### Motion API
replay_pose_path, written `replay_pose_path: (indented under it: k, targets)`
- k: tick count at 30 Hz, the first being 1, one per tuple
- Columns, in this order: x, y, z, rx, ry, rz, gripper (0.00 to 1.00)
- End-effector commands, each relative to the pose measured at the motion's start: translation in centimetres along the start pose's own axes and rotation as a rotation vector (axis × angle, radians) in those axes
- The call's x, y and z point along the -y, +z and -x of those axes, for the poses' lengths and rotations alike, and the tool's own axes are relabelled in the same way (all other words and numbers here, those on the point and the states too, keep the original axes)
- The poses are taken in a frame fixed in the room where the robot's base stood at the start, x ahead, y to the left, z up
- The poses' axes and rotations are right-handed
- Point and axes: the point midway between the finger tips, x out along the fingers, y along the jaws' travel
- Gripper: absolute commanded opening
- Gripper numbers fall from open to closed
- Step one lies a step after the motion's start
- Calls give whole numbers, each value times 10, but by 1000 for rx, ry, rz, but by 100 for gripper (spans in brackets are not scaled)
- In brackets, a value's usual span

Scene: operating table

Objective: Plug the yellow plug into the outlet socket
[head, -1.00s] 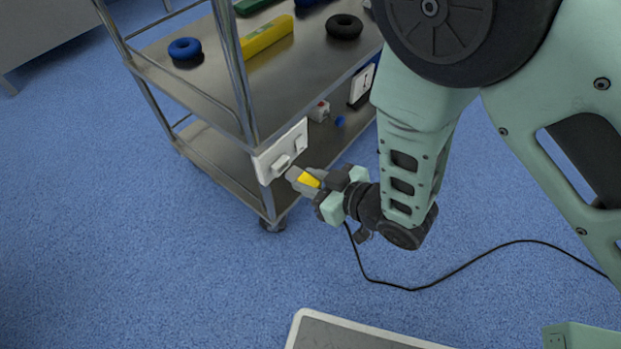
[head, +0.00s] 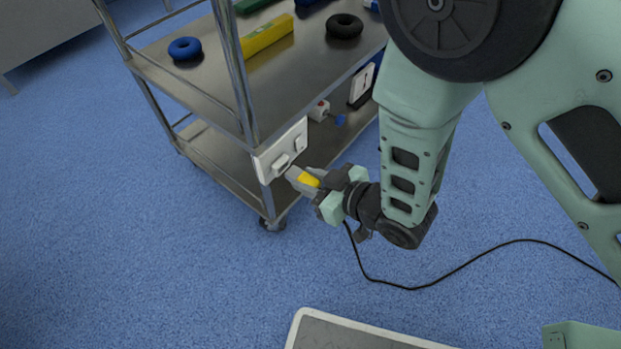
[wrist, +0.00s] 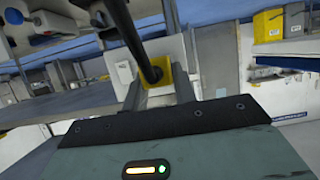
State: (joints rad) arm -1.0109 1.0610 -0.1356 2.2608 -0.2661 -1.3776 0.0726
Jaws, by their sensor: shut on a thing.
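The yellow plug (head: 309,180) is between the fingers of my gripper (head: 298,176), which is shut on it. In the wrist view the plug (wrist: 183,76) shows yellow between the two fingers (wrist: 160,92), with a dark cable running up from it. The white outlet socket panel (head: 283,152) is fixed to the cart's near end, and the fingertips are close in front of its lower part. The panel also shows in the wrist view (wrist: 124,72), behind the plug. Whether the plug touches the socket is hidden by the fingers.
The metal cart (head: 205,92) carries a blue ring (head: 185,49), a yellow block (head: 267,35) and a black ring (head: 344,26) on top. A black cable (head: 440,276) trails over the blue floor. A grey-topped, white-edged platform (head: 350,335) is at the bottom.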

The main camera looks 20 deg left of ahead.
Motion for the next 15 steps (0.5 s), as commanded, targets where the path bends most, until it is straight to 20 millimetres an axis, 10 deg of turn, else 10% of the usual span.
replay_pose_path:
  k: [15]
  targets:
    - [-1, -5, -11, -1, 1, 0, 0]
